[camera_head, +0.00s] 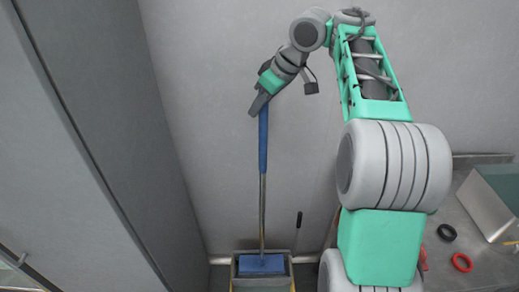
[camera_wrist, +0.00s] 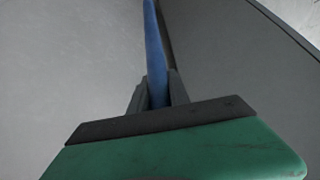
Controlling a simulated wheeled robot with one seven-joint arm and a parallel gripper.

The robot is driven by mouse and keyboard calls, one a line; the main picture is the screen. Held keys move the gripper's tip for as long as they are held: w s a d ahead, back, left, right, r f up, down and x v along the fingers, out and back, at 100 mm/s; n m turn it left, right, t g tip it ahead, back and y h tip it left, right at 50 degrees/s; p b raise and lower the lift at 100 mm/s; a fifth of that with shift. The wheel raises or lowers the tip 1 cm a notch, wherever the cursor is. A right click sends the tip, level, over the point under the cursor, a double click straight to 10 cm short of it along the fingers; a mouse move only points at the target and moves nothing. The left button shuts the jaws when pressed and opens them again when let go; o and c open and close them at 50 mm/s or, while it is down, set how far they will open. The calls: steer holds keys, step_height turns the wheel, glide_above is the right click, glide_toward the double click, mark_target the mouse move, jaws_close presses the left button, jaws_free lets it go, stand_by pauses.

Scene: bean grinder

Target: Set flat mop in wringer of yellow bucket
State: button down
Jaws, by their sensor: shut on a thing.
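The flat mop has a blue grip on a metal pole (camera_head: 262,205) and a flat blue head (camera_head: 261,264). It stands close to upright. My gripper (camera_head: 259,107) is shut on the top of the blue grip, which also shows between the fingers in the wrist view (camera_wrist: 155,55). The blue head sits inside the rim of the bucket (camera_head: 234,271) at the bottom of the head view. A dark handle (camera_head: 298,222) rises at the bucket's right side. The bucket's lower part is cut off by the frame, and I cannot tell how deep the head sits.
A grey wall panel (camera_head: 100,120) stands on the left and a plain wall (camera_head: 220,60) behind. At right, a metal counter (camera_head: 475,255) carries a black ring (camera_head: 447,232), a red ring (camera_head: 462,262) and a box-like metal container (camera_head: 490,205).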

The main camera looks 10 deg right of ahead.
step_height(320, 180, down, 9)
steer(key=b, duration=0.3)
steer(key=shift+f, duration=0.2)
steer(key=shift+b, duration=0.3)
steer(key=shift+f, duration=0.2)
steer(key=c, duration=1.2)
jaws_free()
steer(key=shift+c, duration=0.2)
